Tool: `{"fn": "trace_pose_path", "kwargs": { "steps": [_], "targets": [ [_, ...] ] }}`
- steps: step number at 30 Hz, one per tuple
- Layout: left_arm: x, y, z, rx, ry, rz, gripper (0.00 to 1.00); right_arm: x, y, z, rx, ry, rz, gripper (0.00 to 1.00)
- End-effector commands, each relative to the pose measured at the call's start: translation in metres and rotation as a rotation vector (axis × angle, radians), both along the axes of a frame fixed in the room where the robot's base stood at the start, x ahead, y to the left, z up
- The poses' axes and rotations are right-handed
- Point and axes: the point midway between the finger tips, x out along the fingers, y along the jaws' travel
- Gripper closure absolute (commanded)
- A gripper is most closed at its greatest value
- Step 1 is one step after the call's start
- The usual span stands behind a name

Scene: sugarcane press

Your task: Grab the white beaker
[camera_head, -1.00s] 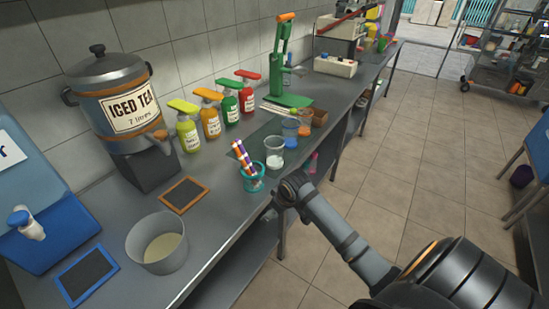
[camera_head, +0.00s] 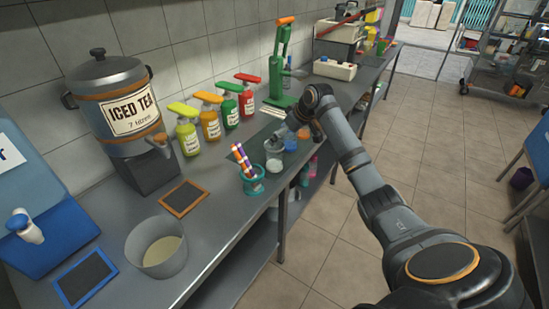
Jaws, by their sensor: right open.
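The white beaker (camera_head: 274,157), a small see-through cup with white in its bottom, stands upright on the steel counter near its front edge, beside the teal holder (camera_head: 253,182) of striped straws. My right gripper (camera_head: 281,141) is open. Its fingers reach down from the right to the beaker's rim and cover part of its upper right side. I cannot tell whether they touch it or whether one is inside. A blue cup (camera_head: 291,141) is partly hidden behind the gripper. My left gripper is out of view.
Several coloured pump bottles (camera_head: 210,122) stand along the wall, with a green press (camera_head: 281,75) behind. An iced tea urn (camera_head: 116,105), a metal pot (camera_head: 156,248) and a small framed board (camera_head: 184,197) are to the left. The counter between board and bottles is clear.

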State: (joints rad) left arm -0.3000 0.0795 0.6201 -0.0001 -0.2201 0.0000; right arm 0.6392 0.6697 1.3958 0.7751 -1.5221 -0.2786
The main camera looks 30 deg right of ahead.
Motion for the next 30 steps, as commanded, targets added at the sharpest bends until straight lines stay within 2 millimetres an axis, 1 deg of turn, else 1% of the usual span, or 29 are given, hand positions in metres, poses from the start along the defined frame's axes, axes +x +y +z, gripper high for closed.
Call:
{"fn": "trace_pose_path", "kwargs": {
  "steps": [3, 8, 10, 14, 18, 21, 26, 30],
  "targets": [
    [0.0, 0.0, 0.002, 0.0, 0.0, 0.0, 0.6, 0.008, 0.002, -0.013, 0.002, 0.0, 0.0, 0.04],
    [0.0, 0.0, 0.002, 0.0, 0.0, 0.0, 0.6, 0.011, 0.002, -0.017, -0.002, 0.001, 0.0, 0.04],
    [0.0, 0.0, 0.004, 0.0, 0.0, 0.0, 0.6, 0.013, 0.004, -0.022, 0.0, 0.002, 0.001, 0.04],
    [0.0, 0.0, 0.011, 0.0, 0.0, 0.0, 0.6, 0.023, 0.008, -0.042, 0.002, 0.004, 0.001, 0.04],
    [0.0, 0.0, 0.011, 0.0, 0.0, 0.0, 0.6, 0.033, 0.009, -0.058, 0.0, 0.0, 0.0, 0.04],
    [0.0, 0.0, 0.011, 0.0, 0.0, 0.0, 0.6, 0.035, 0.01, -0.062, -0.002, 0.001, 0.0, 0.04],
    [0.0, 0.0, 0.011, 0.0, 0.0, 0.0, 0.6, 0.035, 0.009, -0.063, -0.003, 0.0, 0.001, 0.04],
    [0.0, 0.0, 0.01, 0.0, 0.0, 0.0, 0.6, 0.035, 0.009, -0.062, -0.002, 0.001, 0.0, 0.23]
  ]
}}
